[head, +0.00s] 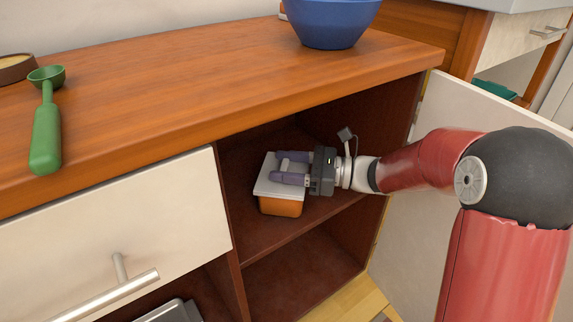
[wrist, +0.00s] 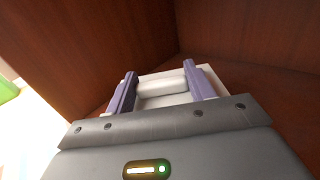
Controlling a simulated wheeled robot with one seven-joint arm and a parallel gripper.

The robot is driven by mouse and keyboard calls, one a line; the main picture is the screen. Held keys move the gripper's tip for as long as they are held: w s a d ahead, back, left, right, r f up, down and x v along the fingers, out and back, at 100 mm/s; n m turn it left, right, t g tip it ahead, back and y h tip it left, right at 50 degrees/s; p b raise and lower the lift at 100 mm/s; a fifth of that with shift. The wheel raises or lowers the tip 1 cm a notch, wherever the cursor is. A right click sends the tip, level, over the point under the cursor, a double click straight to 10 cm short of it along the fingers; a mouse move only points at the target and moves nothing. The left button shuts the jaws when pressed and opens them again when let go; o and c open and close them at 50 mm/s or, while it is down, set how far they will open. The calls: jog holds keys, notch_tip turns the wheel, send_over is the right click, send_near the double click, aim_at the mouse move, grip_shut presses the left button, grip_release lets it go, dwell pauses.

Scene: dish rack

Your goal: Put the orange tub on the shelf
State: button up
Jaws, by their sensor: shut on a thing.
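The orange tub (head: 281,207) with a pale grey lid (head: 268,186) is inside the open cabinet, at the level of the upper shelf (head: 262,236). My gripper (head: 291,172) reaches in from the right and is shut on the tub at its lid. In the wrist view the purple fingers (wrist: 165,90) are on either side of a raised pale part of the lid (wrist: 161,88). The tub looks upright. I cannot tell whether its base touches the shelf.
The open cabinet door (head: 405,225) is on the right, behind my arm. A wooden counter (head: 190,85) lies above, with a green scoop (head: 46,135) and a blue bowl (head: 333,22). A closed drawer (head: 110,230) is to the left. The lower compartment (head: 300,275) looks empty.

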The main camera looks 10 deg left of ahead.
jog(key=shift+f, duration=0.1)
jog(key=o, duration=1.5)
